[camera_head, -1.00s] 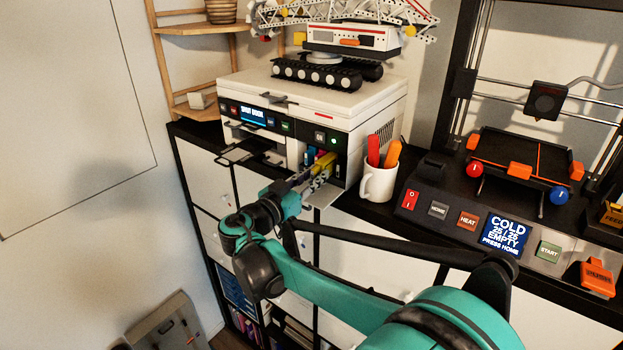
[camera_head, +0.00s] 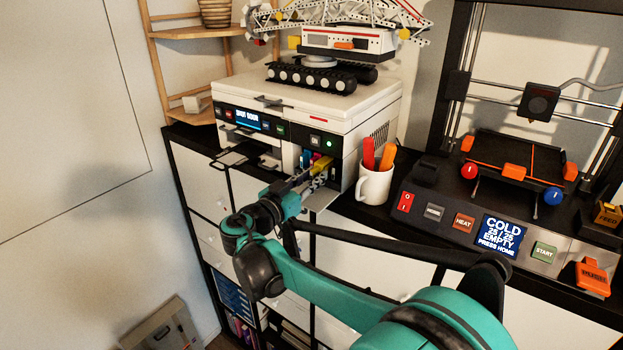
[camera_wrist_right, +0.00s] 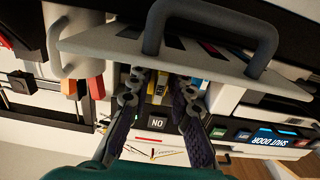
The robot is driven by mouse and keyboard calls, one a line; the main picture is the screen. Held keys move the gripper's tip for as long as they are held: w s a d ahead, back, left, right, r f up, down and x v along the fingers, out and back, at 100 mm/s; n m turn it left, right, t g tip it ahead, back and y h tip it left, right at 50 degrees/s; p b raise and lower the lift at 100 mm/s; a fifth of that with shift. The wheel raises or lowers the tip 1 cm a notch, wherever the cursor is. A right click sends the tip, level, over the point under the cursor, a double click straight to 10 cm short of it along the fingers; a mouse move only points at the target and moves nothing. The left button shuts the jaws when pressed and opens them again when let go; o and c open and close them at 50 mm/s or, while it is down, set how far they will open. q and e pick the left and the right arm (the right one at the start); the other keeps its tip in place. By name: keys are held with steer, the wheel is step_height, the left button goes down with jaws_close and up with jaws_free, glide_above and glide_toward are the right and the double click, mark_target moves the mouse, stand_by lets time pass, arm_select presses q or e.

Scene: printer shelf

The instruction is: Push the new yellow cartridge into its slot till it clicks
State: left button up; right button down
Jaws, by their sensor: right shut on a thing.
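The yellow cartridge (camera_head: 320,163) is at the open front bay of the white printer (camera_head: 345,130), its visible part pointing into the bay. My right gripper (camera_head: 312,177) is shut on it from the front. The gripper hides part of the cartridge, so I cannot tell how deep it sits. Blue and pink cartridges (camera_head: 306,157) show beside it on the left. In the right wrist view, the two fingers of the right gripper (camera_wrist_right: 161,85) reach past the open door (camera_wrist_right: 215,62) to the bay. My left gripper is not in view.
A white mug (camera_head: 374,184) with orange and red handles stands close right of the bay. A crane model (camera_head: 345,50) sits on top.

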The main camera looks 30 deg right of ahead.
steer(key=shift+x, duration=2.05)
stand_by(1.0)
steer(key=c, duration=1.3)
jaws_free()
steer(key=shift+a, duration=0.15)
steer(key=shift+s+a+f, duration=0.2)
steer(key=shift+a, duration=0.1)
steer(key=v, duration=0.3)
steer(key=shift+a+r, duration=0.1)
steer(key=shift+r, duration=0.15)
steer(key=shift+v, duration=2.3)
